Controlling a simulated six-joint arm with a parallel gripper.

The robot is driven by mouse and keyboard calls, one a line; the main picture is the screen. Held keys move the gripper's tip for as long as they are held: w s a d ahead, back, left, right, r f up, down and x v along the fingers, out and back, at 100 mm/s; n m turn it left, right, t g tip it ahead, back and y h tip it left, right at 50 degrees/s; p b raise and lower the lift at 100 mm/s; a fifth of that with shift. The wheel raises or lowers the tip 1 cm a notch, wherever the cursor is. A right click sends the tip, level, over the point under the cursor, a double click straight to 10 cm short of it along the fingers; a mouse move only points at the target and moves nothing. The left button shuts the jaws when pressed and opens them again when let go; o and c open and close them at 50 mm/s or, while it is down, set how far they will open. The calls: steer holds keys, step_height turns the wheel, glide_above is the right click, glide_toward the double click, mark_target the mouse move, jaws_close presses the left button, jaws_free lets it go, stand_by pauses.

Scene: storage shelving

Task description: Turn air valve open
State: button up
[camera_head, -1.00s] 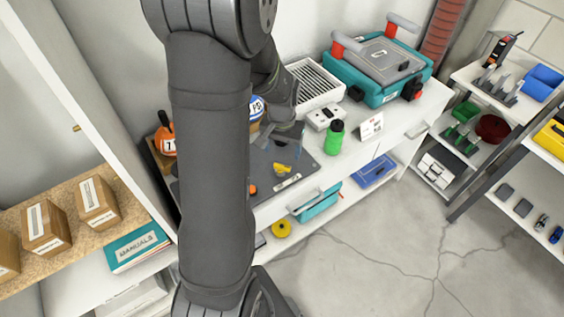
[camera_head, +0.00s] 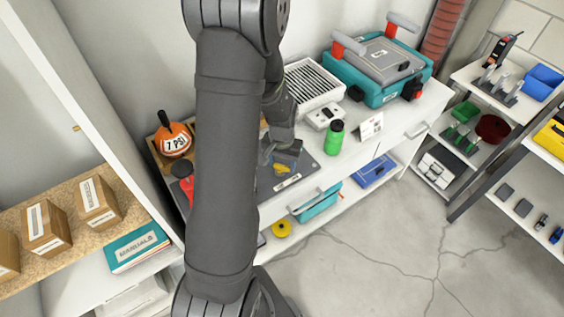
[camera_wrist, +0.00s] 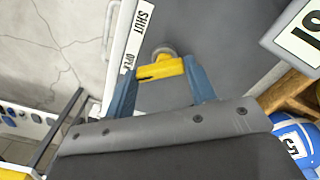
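The air valve has a yellow handle (camera_wrist: 160,69) on a grey round stem, mounted on a dark grey panel (camera_wrist: 205,30). In the wrist view the handle lies crosswise between the two blue fingers of my gripper (camera_wrist: 160,72). The fingers are spread wide, one at each end of the handle; whether they touch it is unclear. A white label strip (camera_wrist: 137,35) beside the valve reads SHUT and OPEN, with OPEN nearer the handle. In the head view my gripper (camera_head: 285,158) is right above the yellow valve (camera_head: 281,169) and partly covers the panel.
An orange ball marked 7 PSI (camera_head: 173,139) sits left of my arm. A green bottle (camera_head: 334,138), a white box with a slotted top (camera_head: 313,85) and a teal case (camera_head: 385,92) stand to the right on the bench. A blue ball (camera_wrist: 295,140) shows near my gripper.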

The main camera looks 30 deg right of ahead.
mark_target(282, 166)
steer(key=shift+c, duration=1.4)
steer(key=shift+n, duration=0.9)
steer(key=o, duration=1)
step_height(282, 166, up, 18)
steer(key=shift+f, duration=0.25)
steer(key=shift+f, duration=0.1)
